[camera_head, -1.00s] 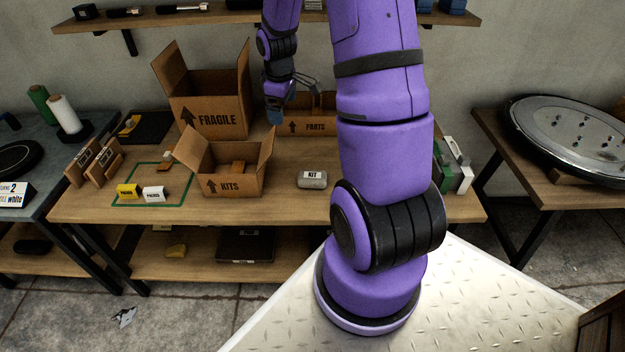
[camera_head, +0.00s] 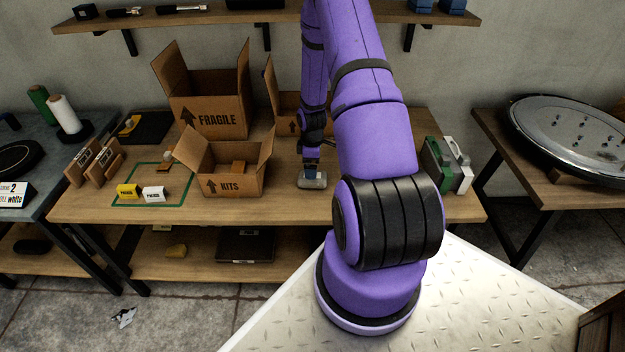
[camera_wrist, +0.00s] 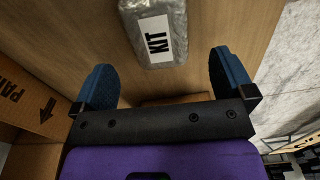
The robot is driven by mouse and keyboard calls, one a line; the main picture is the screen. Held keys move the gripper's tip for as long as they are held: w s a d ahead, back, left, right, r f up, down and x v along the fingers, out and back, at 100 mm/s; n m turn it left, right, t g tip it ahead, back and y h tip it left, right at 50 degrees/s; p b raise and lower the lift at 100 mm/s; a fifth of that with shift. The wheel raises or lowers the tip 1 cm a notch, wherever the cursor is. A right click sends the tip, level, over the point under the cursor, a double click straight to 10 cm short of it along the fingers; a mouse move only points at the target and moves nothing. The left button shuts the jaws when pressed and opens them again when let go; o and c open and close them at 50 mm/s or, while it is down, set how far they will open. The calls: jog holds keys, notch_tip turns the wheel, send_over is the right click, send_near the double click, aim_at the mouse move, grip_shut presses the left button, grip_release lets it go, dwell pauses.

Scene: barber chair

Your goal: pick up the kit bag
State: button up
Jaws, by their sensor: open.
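The kit bag (camera_head: 313,182) is a small grey pouch lying on the wooden table, near its front edge. In the wrist view the kit bag (camera_wrist: 154,34) shows at the top centre with its white KIT label facing up. My gripper (camera_head: 311,170) is directly over or just behind it in the head view and hides part of it. In the wrist view my gripper (camera_wrist: 163,72) has its two blue fingers spread wide. The bag lies ahead of and between the finger lines, with nothing held.
An open KITS box (camera_head: 235,185) stands left of the bag. A FRAGILE box (camera_head: 215,122) and a PARTS box (camera_head: 285,104) stand behind. Green and white cases (camera_head: 447,168) are at the table's right end.

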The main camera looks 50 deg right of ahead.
jog(key=shift+d+f, duration=0.15)
jog(key=shift+f, duration=3.3)
jog(key=shift+c, duration=0.5)
jog(key=c, duration=0.8)
jog(key=shift+r, duration=0.1)
jog(key=shift+c, duration=0.2)
